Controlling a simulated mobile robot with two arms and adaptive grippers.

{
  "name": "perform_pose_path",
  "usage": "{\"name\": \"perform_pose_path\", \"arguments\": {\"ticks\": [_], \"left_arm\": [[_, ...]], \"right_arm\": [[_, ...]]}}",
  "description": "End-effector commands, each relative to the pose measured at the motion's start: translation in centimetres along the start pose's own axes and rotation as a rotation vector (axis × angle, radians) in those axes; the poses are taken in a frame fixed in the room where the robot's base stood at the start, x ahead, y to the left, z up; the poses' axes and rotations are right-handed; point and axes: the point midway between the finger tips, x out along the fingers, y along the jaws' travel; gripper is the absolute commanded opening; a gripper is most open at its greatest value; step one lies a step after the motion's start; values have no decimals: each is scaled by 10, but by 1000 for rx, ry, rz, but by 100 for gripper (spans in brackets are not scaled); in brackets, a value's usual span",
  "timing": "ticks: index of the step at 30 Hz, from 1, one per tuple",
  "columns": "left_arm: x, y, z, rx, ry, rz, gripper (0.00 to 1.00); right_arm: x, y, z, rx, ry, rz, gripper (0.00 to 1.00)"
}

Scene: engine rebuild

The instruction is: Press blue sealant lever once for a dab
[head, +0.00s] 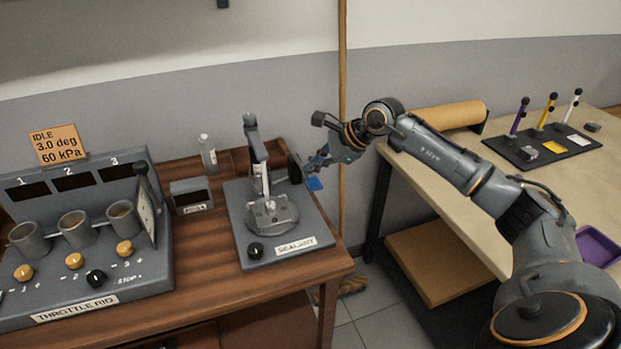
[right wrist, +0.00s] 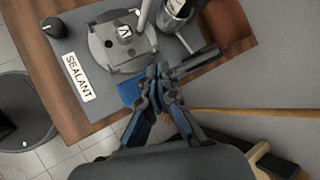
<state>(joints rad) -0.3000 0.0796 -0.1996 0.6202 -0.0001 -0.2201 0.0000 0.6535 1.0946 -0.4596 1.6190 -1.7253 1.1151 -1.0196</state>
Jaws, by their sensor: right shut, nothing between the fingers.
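The sealant station is a grey base plate (head: 310,226) labelled SEALANT on the wooden bench, with a round metal fixture (head: 271,215) and an upright dispenser (head: 257,155). A flat blue lever paddle (head: 314,183) shows at the station's right side, and also in the right wrist view (right wrist: 128,92). My right gripper (head: 309,167) is shut and empty, its fingertips (right wrist: 158,72) right beside the blue paddle, seemingly just above it in the head view. I cannot tell whether they touch it. The fingers hide part of the paddle in the wrist view. My left gripper is out of view.
A black knob (head: 255,250) sits on the station's front corner. The throttle rig (head: 90,290) with three cups stands to the left, with a small grey display box (head: 191,195) and a clear bottle (head: 208,152) between. A wooden pole (head: 342,80) stands behind my right gripper.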

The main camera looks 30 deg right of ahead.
Motion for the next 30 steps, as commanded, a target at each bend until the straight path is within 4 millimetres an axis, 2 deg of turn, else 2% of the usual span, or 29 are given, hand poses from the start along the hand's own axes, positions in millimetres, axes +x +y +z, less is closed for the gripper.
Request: {"name": "perform_pose_path", "arguments": {"ticks": [30], "left_arm": [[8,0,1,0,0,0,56]], "right_arm": [[6,4,-4,0,0,1,0]]}}
